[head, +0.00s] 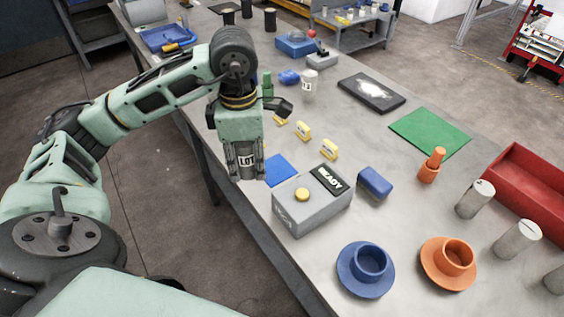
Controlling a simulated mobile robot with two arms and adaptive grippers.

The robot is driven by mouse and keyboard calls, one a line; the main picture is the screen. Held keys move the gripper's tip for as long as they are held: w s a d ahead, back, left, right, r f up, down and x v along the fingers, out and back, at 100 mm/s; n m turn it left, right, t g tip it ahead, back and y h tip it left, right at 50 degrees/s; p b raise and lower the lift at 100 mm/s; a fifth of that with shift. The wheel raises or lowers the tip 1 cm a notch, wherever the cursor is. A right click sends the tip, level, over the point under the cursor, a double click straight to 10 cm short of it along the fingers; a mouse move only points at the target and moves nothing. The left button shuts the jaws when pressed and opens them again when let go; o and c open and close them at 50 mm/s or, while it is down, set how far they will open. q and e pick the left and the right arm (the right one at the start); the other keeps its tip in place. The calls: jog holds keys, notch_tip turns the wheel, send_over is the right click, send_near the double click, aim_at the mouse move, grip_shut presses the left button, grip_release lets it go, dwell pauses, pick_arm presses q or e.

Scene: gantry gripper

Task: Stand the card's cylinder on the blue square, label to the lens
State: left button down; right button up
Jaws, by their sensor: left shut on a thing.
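My left gripper (247,164) points down over the table's near edge, shut on a grey cylinder (245,173). The cylinder looks upright and carries a white label with dark letters reading "LOT", facing my head camera. The gripper hides part of it. The blue square (283,171) lies flat on the table just right of the held cylinder, which appears to be above the table and to the left of the square. More grey cylinders (475,199) (517,238) stand at the right. I cannot make out which thing is the card or the lens. My right gripper is not in view.
A grey box (298,217) with a yellow button and a "READY" display stands close beside the blue square. Yellow pieces (303,131), a blue block (375,182), a green square (430,132), a blue cup (370,263), an orange cup (455,257) and a red bin (527,188) surround it.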

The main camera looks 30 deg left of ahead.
pick_arm(q)
jog(key=shift+w, duration=0.4)
jog(key=w+f+p, duration=0.2)
jog(key=w, duration=0.3)
jog(key=p, duration=0.2)
send_over(275, 168)
notch_tip(275, 168, down, 4)
jog(key=shift+s+d+f, duration=0.1)
jog(key=shift+s, duration=0.05)
jog(key=shift+f, duration=0.15)
notch_tip(275, 168, down, 4)
jog(key=shift+r+p, duration=0.15)
jog(key=shift+p, duration=0.6)
jog(key=shift+f, duration=0.2)
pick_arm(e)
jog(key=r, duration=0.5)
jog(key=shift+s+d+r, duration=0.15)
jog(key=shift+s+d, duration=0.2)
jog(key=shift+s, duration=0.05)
